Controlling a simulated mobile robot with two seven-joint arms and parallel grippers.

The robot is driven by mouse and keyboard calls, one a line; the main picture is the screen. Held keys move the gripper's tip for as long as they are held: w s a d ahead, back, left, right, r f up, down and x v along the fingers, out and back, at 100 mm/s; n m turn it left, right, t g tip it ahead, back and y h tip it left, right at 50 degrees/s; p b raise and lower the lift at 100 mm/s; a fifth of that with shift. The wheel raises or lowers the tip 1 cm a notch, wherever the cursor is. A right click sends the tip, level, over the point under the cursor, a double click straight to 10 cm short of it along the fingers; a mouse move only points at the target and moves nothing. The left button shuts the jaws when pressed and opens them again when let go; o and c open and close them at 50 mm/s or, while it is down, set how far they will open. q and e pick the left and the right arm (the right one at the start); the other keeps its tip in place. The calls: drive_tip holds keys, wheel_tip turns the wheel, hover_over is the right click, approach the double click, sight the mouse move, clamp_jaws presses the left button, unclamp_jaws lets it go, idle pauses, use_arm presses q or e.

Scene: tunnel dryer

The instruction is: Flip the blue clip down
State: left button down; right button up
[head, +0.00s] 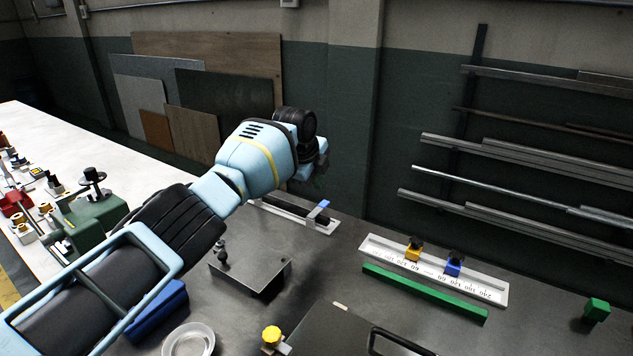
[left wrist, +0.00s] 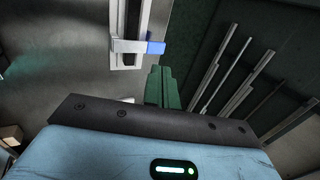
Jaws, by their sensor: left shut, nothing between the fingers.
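The blue clip (head: 322,205) sits at the right end of a pale fixture (head: 331,224) that holds a dark bar, on the far side of the grey bench. In the left wrist view the clip's blue end (left wrist: 156,47) sticks out past the fixture's edge on a light grey crossing arm. My left gripper (head: 316,170) is above and behind the fixture in the head view, its fingers mostly hidden there. In the left wrist view its dark green fingers (left wrist: 164,88) are shut, empty, and appear apart from the clip. My right gripper is not in view.
A white scale rail (head: 400,248) with yellow and blue sliders lies to the right, behind a green bar (head: 425,293). A metal block (head: 249,270) with a knob stands in front of the fixture. Metal bars hang on the wall behind the bench.

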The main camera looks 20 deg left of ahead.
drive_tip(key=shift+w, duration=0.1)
